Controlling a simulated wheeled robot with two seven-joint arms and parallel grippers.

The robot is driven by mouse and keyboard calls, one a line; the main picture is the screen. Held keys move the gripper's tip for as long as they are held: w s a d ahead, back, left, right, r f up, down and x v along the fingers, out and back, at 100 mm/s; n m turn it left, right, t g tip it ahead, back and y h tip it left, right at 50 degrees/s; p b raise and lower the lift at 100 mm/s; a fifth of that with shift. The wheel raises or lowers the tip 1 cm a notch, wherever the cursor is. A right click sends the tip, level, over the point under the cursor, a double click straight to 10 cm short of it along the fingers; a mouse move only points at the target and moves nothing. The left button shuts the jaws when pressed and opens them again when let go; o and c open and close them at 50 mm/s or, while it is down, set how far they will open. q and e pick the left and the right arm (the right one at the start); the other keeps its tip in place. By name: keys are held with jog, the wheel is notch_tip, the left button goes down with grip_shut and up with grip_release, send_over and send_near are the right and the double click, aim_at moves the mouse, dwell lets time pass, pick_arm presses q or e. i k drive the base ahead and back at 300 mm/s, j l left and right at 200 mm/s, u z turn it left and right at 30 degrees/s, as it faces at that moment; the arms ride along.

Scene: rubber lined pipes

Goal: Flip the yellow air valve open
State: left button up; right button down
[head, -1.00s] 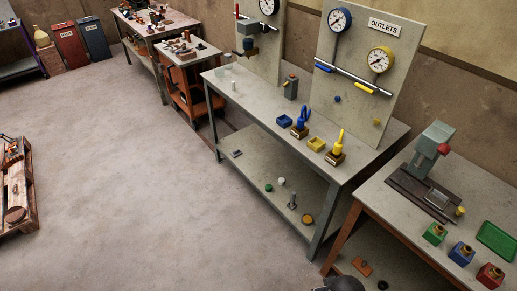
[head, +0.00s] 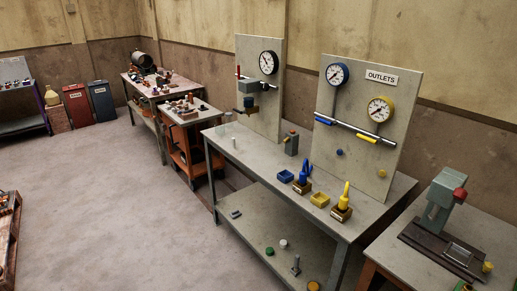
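The yellow air valve handle (head: 367,138) is on the metal pipe (head: 345,126) of the outlets panel (head: 403,105), below the yellow-rimmed gauge (head: 380,109). The handle looks roughly in line with the pipe. A blue valve handle (head: 323,121) sits further left on the same pipe, below the blue-rimmed gauge (head: 337,74). Neither of my grippers shows in the head view, so I cannot see whether they are open or shut.
The panel stands at the back of a grey bench (head: 258,160). A press (head: 441,195) stands on the right table. The left floor is mostly clear.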

aim_at(366, 139)
jog(key=i+l, duration=0.2)
jog(key=l, duration=0.2)
jog(key=i+l+z, duration=0.1)
jog(key=l, duration=0.3)
jog(key=i+l+z, duration=0.1)
jog(key=i+l, duration=0.45)
jog(key=l, duration=0.2)
jog(key=j+z, duration=0.2)
jog(key=j, duration=0.8)
jog(key=j+z, duration=0.2)
jog(key=j, duration=0.8)
